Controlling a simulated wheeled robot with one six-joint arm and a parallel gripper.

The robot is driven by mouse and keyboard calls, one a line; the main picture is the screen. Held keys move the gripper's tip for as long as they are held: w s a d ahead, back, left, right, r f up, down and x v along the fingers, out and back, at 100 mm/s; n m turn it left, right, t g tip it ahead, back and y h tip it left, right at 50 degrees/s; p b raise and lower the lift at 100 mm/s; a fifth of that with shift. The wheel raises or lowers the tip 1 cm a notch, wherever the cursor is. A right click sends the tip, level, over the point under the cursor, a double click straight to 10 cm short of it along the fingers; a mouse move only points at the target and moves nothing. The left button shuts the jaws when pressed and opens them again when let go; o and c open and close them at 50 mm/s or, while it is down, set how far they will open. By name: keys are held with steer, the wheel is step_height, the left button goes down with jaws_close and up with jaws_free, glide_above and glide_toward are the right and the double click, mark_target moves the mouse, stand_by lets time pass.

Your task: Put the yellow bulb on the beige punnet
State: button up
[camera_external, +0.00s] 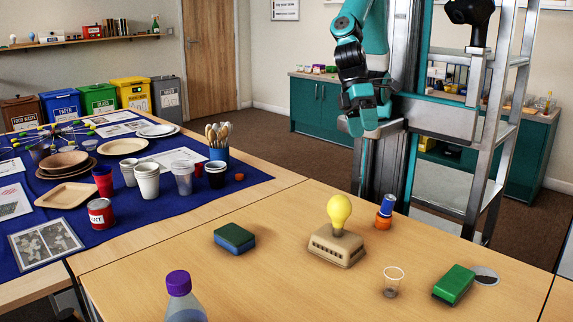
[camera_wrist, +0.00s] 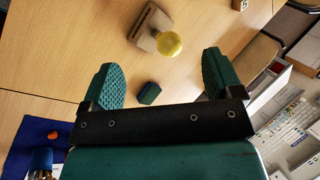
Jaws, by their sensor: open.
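The yellow bulb (camera_external: 339,213) stands upright, base down, on top of the beige punnet (camera_external: 333,251), which is upside down or box-like with slots in its side, on the wooden table. The wrist view shows the bulb (camera_wrist: 168,44) in front of the punnet (camera_wrist: 148,22), above the space between my fingers. My gripper (camera_external: 362,116) is raised high behind the table, well apart from the bulb. In the wrist view my gripper (camera_wrist: 163,80) has its two green fingers wide apart with nothing held between them.
A blue-green sponge (camera_external: 234,238) lies left of the punnet. A blue cylinder (camera_external: 387,205) on an orange piece (camera_external: 383,221) stands behind right. A clear cup (camera_external: 393,283), a green block (camera_external: 454,285) and a purple-capped bottle (camera_external: 180,300) are nearer the front. Bare wood lies between them.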

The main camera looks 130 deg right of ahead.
steer(key=s+r+n+g+p, duration=0.1)
steer(key=s+r+n, duration=0.2)
steer(key=s+n, duration=0.2)
steer(key=s+d+r+n+g, duration=0.1)
steer(key=s+r+n, duration=0.3)
steer(key=s+n, duration=0.2)
steer(key=shift+d+r+n+h+p, duration=0.15)
steer(key=shift+r+n+h+p, duration=0.2)
steer(key=shift+n, duration=1.05)
steer(key=shift+s, duration=0.1)
